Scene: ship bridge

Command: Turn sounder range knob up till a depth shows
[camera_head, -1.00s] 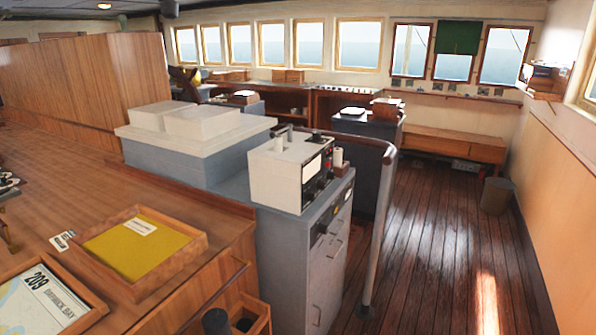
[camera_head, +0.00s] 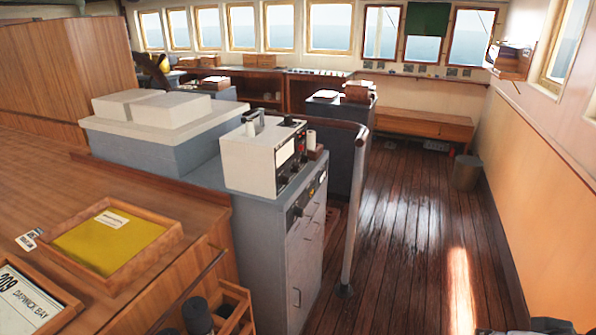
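The likely sounder is a white box-shaped instrument (camera_head: 262,158) on top of a grey cabinet (camera_head: 268,235), right of the picture's middle-left. Its dark control face (camera_head: 290,165) is turned to the right and seen at a steep angle. Several small knobs show on that face, but I cannot tell which is the range knob. A pale display panel (camera_head: 285,152) sits on the face; any reading is too small to make out.
A grey handrail (camera_head: 356,220) stands right of the cabinet, its post on the floor. A bin (camera_head: 466,172) stands by the right wall. A yellow-lined wooden tray (camera_head: 112,240) lies on the left desk.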

